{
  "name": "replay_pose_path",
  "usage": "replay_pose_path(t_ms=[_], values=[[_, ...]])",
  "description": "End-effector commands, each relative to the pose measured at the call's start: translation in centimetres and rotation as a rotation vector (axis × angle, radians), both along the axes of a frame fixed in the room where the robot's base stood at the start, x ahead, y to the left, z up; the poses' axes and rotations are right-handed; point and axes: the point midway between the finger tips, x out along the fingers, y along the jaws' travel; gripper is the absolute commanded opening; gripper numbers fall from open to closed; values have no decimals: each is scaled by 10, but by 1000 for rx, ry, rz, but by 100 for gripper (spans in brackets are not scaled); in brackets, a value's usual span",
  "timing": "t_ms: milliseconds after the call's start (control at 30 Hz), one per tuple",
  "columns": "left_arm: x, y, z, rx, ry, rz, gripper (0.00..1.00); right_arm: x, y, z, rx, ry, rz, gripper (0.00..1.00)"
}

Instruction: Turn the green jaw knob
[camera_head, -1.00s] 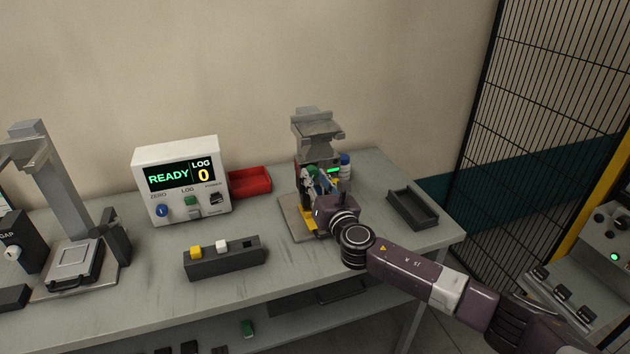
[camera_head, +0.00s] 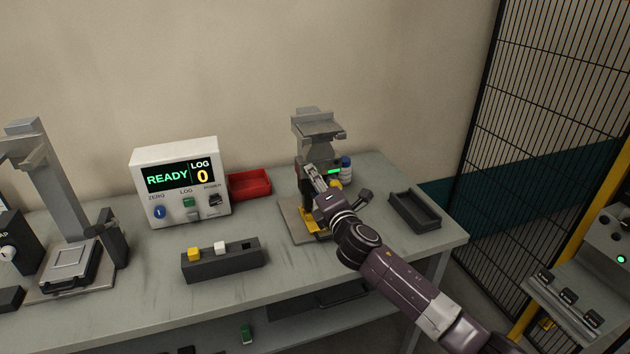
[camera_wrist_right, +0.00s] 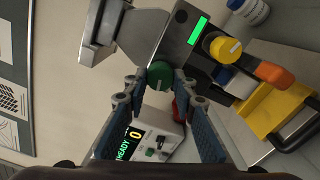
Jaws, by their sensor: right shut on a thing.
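The tyre clamp (camera_head: 318,130) stands on the bench, a grey upright fixture with a small green display. Its green jaw knob (camera_wrist_right: 161,76) shows in the right wrist view, between the fingertips of my right gripper (camera_wrist_right: 160,80). The fingers are shut on the knob from both sides. In the head view my right gripper (camera_head: 314,176) is at the front of the clamp and hides the knob. A yellow knob (camera_wrist_right: 226,49) with a pale mark sits beside the display. My left gripper is not in view.
A white READY box (camera_head: 180,182), a red tray (camera_head: 249,184) and a block with yellow and white buttons (camera_head: 222,262) stand left of the clamp. A dark tray (camera_head: 414,210) lies right. A bottle (camera_head: 346,168) stands behind. Wire fencing borders the right.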

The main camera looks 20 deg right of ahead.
Motion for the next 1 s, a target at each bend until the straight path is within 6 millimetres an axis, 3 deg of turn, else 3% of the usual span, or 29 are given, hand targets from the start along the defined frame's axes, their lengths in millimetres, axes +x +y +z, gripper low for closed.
replay_pose_path(t_ms=[1000], values=[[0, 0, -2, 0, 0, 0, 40, 0, 0, 1, 923, 33, -3, 0]])
